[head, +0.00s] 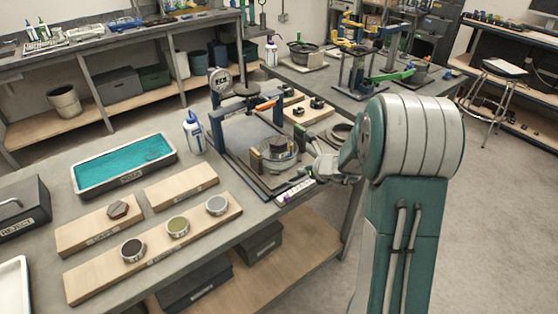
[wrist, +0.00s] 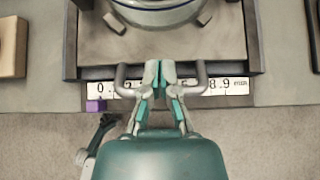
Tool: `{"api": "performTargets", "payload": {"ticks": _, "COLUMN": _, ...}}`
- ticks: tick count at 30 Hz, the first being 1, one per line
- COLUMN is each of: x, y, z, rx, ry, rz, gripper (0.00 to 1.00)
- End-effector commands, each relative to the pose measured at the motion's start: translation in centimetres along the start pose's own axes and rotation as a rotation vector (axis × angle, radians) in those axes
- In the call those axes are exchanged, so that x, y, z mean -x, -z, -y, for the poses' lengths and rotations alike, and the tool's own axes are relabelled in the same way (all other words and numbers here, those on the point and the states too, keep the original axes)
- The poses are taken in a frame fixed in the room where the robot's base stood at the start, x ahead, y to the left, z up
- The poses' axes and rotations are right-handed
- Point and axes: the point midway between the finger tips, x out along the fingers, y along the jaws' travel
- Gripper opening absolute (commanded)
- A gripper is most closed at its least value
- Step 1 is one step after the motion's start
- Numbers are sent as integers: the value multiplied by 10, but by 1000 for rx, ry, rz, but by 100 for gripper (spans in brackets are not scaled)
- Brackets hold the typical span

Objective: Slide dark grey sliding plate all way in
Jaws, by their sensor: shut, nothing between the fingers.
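The dark grey sliding plate (wrist: 100,48) lies between darker side rails in the wrist view, with a round metal fixture (wrist: 155,12) on it. In the head view the plate (head: 243,141) sits low in the blue press frame on the bench. A grey U-shaped handle (wrist: 204,75) stands at the plate's front edge. My gripper (wrist: 159,68) is shut and empty at the middle of the handle; its fingers hide the middle of the bar. I cannot tell whether they touch it. My gripper (head: 322,162) also shows in the head view, at the plate's front right.
A white millimetre scale (wrist: 235,87) runs along the front edge, with a purple block (wrist: 95,105) at its left end. A spray bottle (head: 193,132), teal tray (head: 123,183) and wooden boards (head: 181,186) lie left of the press. Open floor lies in front.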

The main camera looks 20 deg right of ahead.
Motion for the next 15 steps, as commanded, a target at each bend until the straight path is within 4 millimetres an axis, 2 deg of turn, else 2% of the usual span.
{"api": "performTargets", "payload": {"ticks": 15, "x": -16, "y": -12, "z": 0, "rx": 0, "ry": 0, "rz": -1, "gripper": 0}}
